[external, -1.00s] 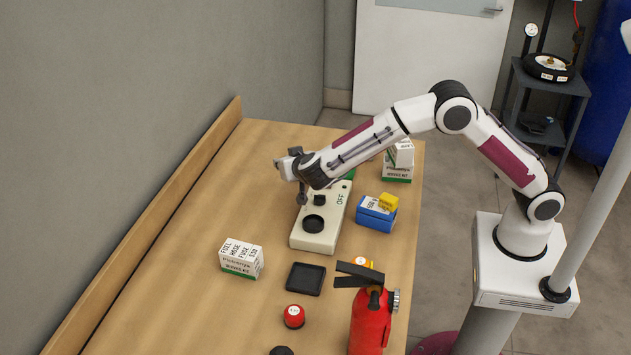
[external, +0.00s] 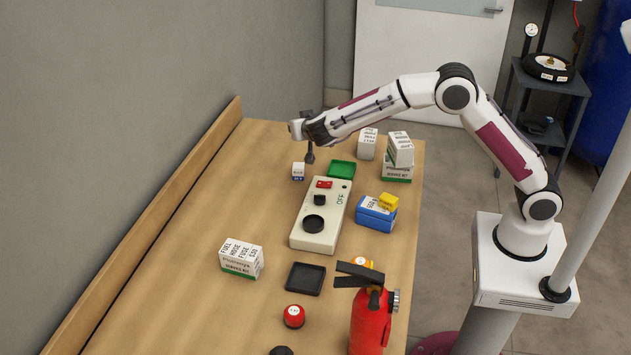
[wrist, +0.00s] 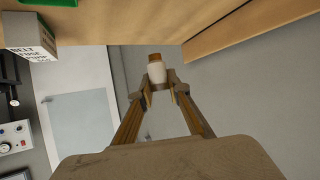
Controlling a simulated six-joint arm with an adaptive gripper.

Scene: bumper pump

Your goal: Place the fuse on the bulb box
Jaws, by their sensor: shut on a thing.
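My gripper (external: 309,157) hangs over the far part of the table, beyond the cream pump box. In the wrist view its fingertips (wrist: 157,86) are closed around a small white piece with a brown end, which looks like the fuse (wrist: 156,72). I cannot read which box is the bulb box.
The cream pump box (external: 323,222) has red and black parts on top. A green tray (external: 342,168), stacked white boxes (external: 398,160), another white box (external: 241,258), a black tray (external: 305,279) and a red extinguisher (external: 370,325) surround it. The table's left side is mostly clear.

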